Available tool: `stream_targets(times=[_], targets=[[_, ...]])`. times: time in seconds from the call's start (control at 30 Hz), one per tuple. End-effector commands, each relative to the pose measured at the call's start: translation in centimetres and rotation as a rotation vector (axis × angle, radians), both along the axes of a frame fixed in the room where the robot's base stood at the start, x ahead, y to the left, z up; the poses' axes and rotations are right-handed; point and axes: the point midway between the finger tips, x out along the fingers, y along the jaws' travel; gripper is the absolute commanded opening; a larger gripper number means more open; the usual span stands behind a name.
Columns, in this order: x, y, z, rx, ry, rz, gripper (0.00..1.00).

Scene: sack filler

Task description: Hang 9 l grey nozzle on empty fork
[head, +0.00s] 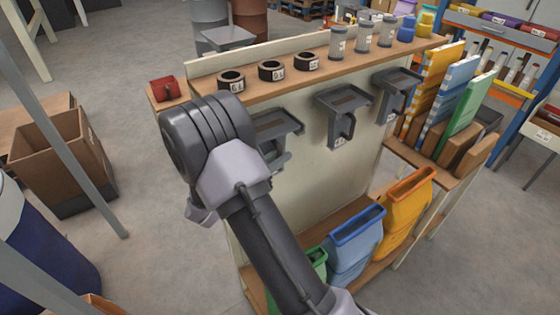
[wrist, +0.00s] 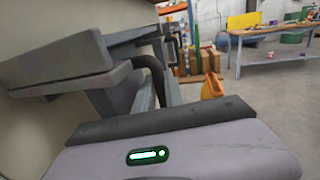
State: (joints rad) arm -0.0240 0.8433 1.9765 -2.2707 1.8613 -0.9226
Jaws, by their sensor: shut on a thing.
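My gripper (wrist: 165,125) shows in the wrist view as a pale body with a dark front edge. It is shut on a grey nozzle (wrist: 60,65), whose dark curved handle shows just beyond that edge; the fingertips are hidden. In the head view, this nozzle (head: 276,125) is at the left of the pale board, partly behind my arm. I cannot tell whether it touches a fork. Two more grey nozzles, a middle one (head: 342,101) and a right one (head: 396,84), are on the board. The fork behind the left nozzle is hidden, and its size label is not readable.
Black rolls (head: 271,71) and clear jars (head: 338,43) stand on the shelf (head: 300,77) above. Blue (head: 355,240) and yellow (head: 402,208) sacks stand below. A cardboard box (head: 62,160) is at left.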

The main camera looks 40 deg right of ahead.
Motion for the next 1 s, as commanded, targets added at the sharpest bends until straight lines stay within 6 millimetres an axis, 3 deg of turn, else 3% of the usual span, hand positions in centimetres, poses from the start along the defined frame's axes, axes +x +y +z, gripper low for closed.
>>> stream_targets(times=[0.03, 0.4, 0.43, 0.53, 0.87, 1.0], targets=[[-0.1, 0.0, -0.8, 0.000, 0.003, 0.000, 0.00], [-0.1, 0.0, -1.2, 0.000, 0.000, 0.000, 0.00], [-0.1, 0.0, -1.2, 0.000, 0.002, 0.000, 0.18], [-0.1, 0.0, -1.1, 0.001, 0.002, 0.000, 0.36], [-0.1, 0.0, -0.6, 0.000, 0.001, 0.000, 0.36], [-0.4, 3.1, -0.7, 0.001, 0.003, 0.007, 0.36]])
